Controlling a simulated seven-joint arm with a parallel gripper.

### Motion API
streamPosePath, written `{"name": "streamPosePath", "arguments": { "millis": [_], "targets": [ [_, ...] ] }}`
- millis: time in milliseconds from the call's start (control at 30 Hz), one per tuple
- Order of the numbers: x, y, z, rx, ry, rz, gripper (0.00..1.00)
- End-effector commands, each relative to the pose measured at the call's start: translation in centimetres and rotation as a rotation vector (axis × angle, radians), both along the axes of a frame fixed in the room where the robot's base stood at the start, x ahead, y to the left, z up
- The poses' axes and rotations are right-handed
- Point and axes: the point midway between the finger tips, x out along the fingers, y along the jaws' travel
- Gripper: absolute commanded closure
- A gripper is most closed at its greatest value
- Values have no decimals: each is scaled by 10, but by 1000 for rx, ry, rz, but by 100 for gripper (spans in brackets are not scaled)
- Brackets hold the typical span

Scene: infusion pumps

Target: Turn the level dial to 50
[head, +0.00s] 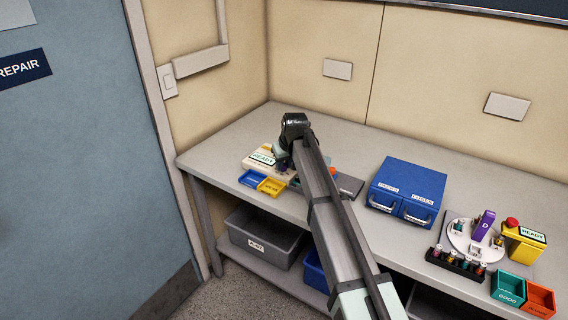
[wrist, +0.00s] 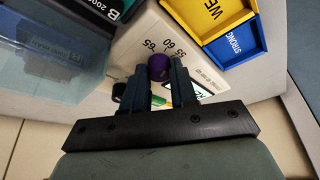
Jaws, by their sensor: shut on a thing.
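The level dial is a purple knob (wrist: 158,66) on a cream pump panel (wrist: 140,35) in the wrist view. Printed numbers 65, 60 and 55 show beside it, and no pointer mark can be made out. My gripper (wrist: 159,75) has one finger on each side of the knob and is shut on it. A small black knob (wrist: 118,90) sits to its left.
Blue (wrist: 240,45) and yellow (wrist: 213,12) trays lie close to the dial in the wrist view. A translucent bluish container (wrist: 50,65) is at left. In the head view, a blue drawer box (head: 408,185) and a round stand (head: 472,238) are farther right.

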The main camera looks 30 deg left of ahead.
Motion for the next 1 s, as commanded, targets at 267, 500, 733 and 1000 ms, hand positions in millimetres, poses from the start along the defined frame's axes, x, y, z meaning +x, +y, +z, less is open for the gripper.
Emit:
{"name": "streamPosePath", "arguments": {
  "millis": [267,500,733,1000],
  "targets": [
    [0,0,0,0,0,-6,100],
    [-1,0,0,0,0,-80,100],
    [-2,2,0,0,-2,-251,100],
    [-2,4,0,0,-3,-506,100]
  ]
}}
